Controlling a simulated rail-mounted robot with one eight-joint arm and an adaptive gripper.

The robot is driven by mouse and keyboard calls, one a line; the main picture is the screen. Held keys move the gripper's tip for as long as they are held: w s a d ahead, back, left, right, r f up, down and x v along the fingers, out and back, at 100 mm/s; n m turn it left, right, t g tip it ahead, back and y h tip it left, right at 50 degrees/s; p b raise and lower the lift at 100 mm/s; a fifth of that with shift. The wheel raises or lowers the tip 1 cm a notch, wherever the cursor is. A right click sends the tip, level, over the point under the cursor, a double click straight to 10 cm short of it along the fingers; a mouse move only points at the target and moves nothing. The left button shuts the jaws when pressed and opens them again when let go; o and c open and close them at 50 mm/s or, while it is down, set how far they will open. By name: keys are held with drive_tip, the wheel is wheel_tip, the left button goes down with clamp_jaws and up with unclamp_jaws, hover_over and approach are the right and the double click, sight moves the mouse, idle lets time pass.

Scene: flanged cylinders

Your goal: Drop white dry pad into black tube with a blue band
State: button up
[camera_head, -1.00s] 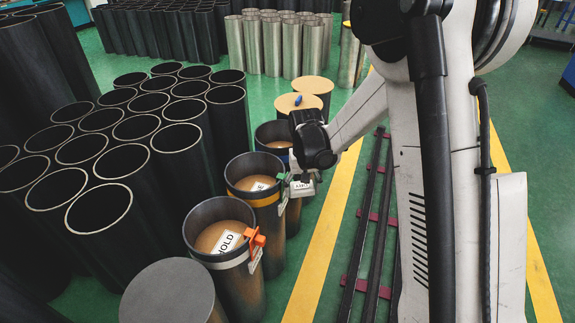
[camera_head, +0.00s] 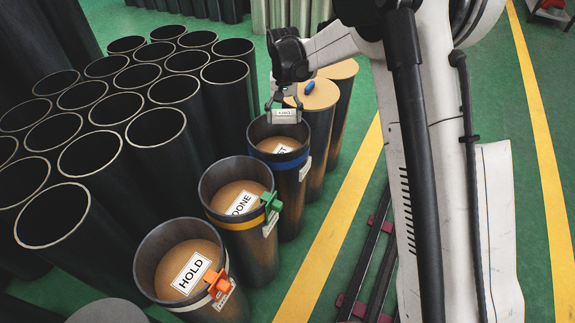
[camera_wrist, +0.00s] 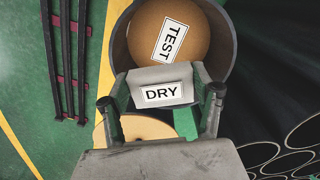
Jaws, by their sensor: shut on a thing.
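My gripper (camera_head: 284,110) is shut on the white dry pad (camera_head: 285,116), a pale block with a DRY label. It also shows in the wrist view (camera_wrist: 162,86), between the fingers. The black tube with a blue band (camera_head: 279,160) stands under the gripper; the pad is over its far rim area, above the opening. In the wrist view, the tube's mouth (camera_wrist: 222,66) shows beyond the pad, with a tan inner disc and a TEST label. Whether the pad is wholly inside the rim is unclear.
A yellow-banded tube (camera_head: 238,222) labelled DONE carries a green clip (camera_head: 271,203). A white-banded tube (camera_head: 184,298) labelled HOLD carries an orange clip (camera_head: 218,284). A tan-topped cylinder (camera_head: 317,97) holding a blue item (camera_head: 309,87) stands close behind. Open black tubes crowd the left.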

drive_tip(key=shift+w+a+f, duration=0.1)
drive_tip(key=shift+w+f, duration=0.05)
drive_tip(key=shift+w, duration=0.15)
wheel_tip(320, 180, down, 6)
drive_tip(key=b, duration=0.3)
drive_tip(key=shift+r, duration=0.2)
drive_tip(key=o, duration=1.1)
drive_tip(key=shift+o, duration=0.2)
drive_tip(key=shift+r, duration=0.15)
wheel_tip(320, 180, up, 12)
drive_tip(key=shift+f, duration=0.1)
drive_tip(key=shift+s, duration=0.1)
